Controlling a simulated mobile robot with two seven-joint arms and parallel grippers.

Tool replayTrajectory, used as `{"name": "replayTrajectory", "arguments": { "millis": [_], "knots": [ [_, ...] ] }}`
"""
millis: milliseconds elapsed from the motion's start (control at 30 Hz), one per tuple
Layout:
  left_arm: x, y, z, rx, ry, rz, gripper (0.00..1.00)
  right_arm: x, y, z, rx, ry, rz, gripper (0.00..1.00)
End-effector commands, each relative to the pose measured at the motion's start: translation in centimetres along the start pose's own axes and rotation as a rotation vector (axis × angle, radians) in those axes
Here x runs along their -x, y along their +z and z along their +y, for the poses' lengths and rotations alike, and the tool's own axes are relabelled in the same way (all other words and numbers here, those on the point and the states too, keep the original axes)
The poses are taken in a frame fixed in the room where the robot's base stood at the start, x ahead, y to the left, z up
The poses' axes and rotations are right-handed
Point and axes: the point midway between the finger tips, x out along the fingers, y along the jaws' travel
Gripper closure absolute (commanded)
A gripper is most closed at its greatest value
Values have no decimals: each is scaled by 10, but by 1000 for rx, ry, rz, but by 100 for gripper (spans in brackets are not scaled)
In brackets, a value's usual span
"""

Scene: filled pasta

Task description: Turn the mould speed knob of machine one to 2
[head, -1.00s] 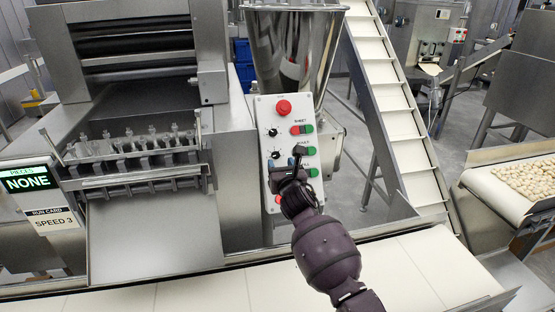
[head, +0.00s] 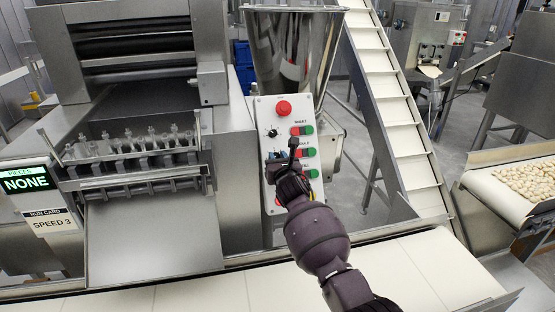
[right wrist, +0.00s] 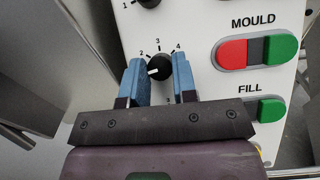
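The mould speed knob (right wrist: 160,67) is a round black dial with a white pointer mark, beside the MOULD label in the right wrist view. The mark points left and slightly down, below the printed 2; any number there is hidden by a finger. My right gripper (right wrist: 159,82) has its two blue fingers either side of the knob, with little space between them and it; it looks open. In the head view the right gripper (head: 281,158) is at the white control panel (head: 262,112) and hides this knob. My left gripper is not in view.
The panel has a red stop button (head: 284,108), another black knob (head: 272,132) above, and red and green button pairs at right. A run card (head: 53,222) reads SPEED 3, under a display (head: 25,184) reading NONE. A pale belt (head: 200,296) runs in front.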

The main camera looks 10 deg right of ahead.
Motion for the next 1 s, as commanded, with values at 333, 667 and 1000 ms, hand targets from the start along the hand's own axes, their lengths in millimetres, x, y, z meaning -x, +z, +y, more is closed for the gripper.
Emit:
{"name": "replayTrajectory", "arguments": {
  "millis": [333, 667, 1000],
  "knots": [
    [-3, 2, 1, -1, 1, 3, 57, 0, -1, 1, -17, -9, -1, 97],
    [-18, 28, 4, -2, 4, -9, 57, 0, -6, 3, -168, -103, -6, 97],
    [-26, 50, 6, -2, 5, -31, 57, -1, -1, 4, -421, -264, -16, 97]
  ]
}}
